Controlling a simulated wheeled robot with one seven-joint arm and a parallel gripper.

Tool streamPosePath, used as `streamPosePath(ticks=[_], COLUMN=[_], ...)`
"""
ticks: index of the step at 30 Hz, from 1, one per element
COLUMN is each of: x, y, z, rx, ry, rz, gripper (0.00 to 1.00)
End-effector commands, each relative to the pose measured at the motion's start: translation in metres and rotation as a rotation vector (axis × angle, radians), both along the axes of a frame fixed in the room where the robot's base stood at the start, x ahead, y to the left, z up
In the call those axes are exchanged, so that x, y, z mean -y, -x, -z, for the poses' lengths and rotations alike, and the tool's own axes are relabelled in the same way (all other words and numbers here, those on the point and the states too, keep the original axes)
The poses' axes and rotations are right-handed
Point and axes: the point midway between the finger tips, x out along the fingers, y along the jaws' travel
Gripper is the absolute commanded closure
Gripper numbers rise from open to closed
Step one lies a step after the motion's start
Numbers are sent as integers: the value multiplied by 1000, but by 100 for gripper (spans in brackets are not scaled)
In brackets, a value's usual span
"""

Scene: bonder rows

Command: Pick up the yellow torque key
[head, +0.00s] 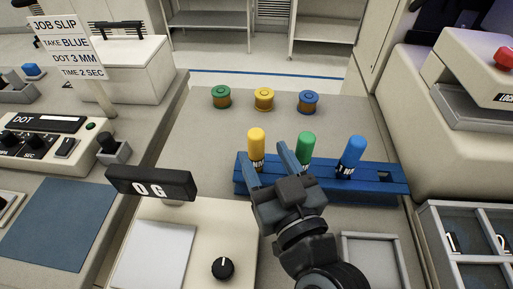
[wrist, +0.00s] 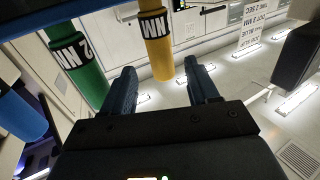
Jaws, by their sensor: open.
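The yellow torque key (head: 256,142) stands upright in the left part of the blue rack (head: 385,178). It has a black label band low on its handle. My gripper (head: 266,152) is open and empty in front of the rack, its fingers pointing toward the yellow key. In the wrist view the yellow key (wrist: 158,50) shows in the gap between the two open fingertips (wrist: 160,74); I cannot tell whether it is inside the jaws or just beyond them. The green key (head: 306,146) stands close to the right finger, and the blue key (head: 351,156) is farther right.
Green (head: 221,97), yellow (head: 264,99) and blue (head: 308,102) spools stand behind the rack. A scale with a black display (head: 150,184) is at front left. A grey tray (head: 372,246) lies right of my arm. The bench between rack and spools is clear.

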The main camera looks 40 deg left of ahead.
Motion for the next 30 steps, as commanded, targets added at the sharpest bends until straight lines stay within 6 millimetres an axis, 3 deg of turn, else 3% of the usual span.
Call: streamPosePath(ticks=[9,19,30], x=[-37,-41,-41], y=[-21,-24,-24], z=[-4,-2,-2], rx=[-1,-1,-1], ry=[-1,-1,-1], rz=[-1,-1,-1], gripper=[41,42,77])
